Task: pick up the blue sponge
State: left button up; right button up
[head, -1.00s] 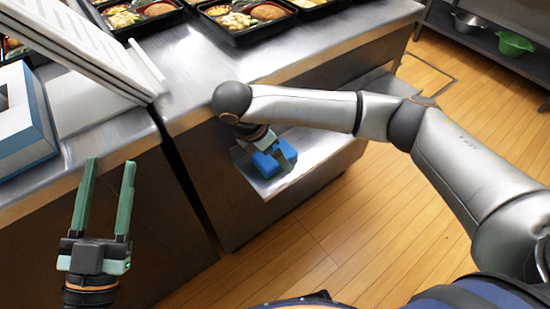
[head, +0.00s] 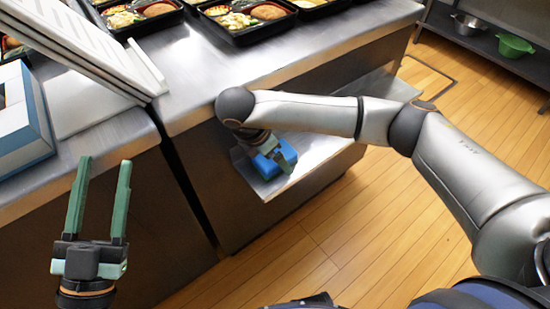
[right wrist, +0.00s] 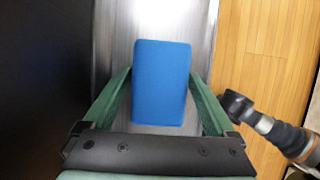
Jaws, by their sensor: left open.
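The blue sponge (head: 266,166) lies on a low metal shelf (head: 310,162) on the front of the counter, partly covered by my right gripper (head: 277,158) in the head view. In the right wrist view the sponge (right wrist: 161,82) sits between the two green fingers of my right gripper (right wrist: 160,74). The fingertips are close against its left and right sides; I cannot tell whether they press on it. My left gripper (head: 99,199) is open and empty, pointing up in front of the counter at the left.
Black bento trays (head: 245,24) with food stand on the steel counter (head: 195,60). A slanted white rack (head: 85,45) and a blue-and-white box (head: 25,120) are at the left. A green bowl (head: 515,46) is on a far shelf. The wooden floor (head: 330,220) is clear.

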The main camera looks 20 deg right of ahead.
jog(key=c, duration=1)
